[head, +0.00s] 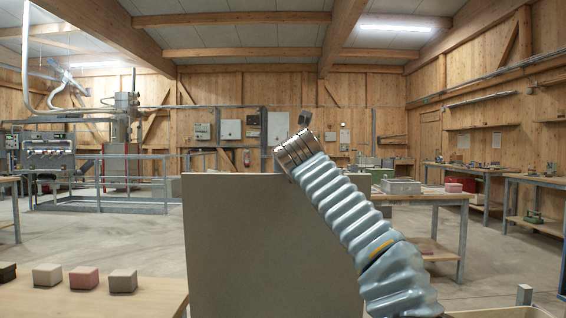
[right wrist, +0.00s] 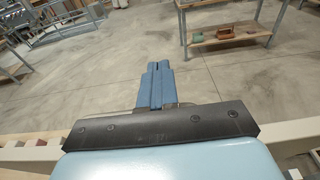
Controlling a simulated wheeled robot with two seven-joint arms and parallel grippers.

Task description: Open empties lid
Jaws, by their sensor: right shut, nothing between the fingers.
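A flat grey-brown panel (head: 245,245), perhaps the empties lid, stands upright in the middle of the head view. Its hinge and lower edge are out of sight. My right arm rises from the lower right, and its metal wrist is by the panel's top edge. My right gripper (right wrist: 156,68) shows in the right wrist view, shut and empty, with bare floor beyond its fingertips. In the head view I cannot make out its fingers. My left gripper is not in view.
A wooden table (head: 140,298) at lower left carries several small blocks, including a pink one (head: 84,278). A pale wooden rim (head: 500,312) shows at the lower right. Workbenches (head: 440,197) stand farther back. A railing (head: 105,180) encloses machinery at left. Open concrete floor lies between.

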